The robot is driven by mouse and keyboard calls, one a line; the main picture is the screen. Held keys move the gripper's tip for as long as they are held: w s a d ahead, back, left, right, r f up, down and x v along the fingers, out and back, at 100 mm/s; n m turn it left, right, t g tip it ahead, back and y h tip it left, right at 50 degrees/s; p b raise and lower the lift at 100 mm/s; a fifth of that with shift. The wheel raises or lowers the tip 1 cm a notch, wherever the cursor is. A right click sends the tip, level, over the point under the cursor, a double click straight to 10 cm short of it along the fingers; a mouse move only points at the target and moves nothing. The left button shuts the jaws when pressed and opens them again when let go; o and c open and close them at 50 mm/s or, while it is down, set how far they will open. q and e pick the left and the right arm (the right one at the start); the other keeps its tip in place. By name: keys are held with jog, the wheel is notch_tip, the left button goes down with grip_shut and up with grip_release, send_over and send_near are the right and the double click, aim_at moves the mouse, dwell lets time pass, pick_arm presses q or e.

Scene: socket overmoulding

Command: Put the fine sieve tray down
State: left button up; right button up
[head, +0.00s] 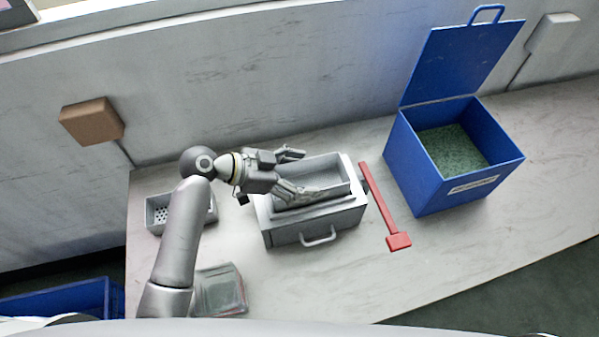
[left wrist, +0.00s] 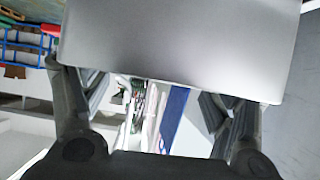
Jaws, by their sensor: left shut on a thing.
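The grey sieve tray (head: 328,172) is a shallow rectangular pan at the top of the grey box with a front handle (head: 285,236). My left gripper (head: 303,174) reaches in from the left, shut on the tray's left end. In the left wrist view, the tray's smooth grey surface (left wrist: 180,45) spans between the fingers and fills the upper middle. I cannot tell whether the tray rests on the box or hangs just above it. Its mesh is not visible. My right gripper is not in view.
A small grey tray with a perforated part (head: 160,214) stands left, partly behind my arm. A clear container (head: 220,291) lies at the front. A red long-handled tool (head: 383,205) lies right of the box. An open blue bin (head: 430,180) holds green granules. Front right table is clear.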

pick_arm(q)
jog(key=shift+f, duration=0.15)
jog(key=o, duration=1.7)
jog(key=shift+a+r, duration=0.2)
jog(key=shift+r, duration=0.05)
jog(key=shift+b+v, duration=0.9)
jog(key=shift+v, duration=4.95)
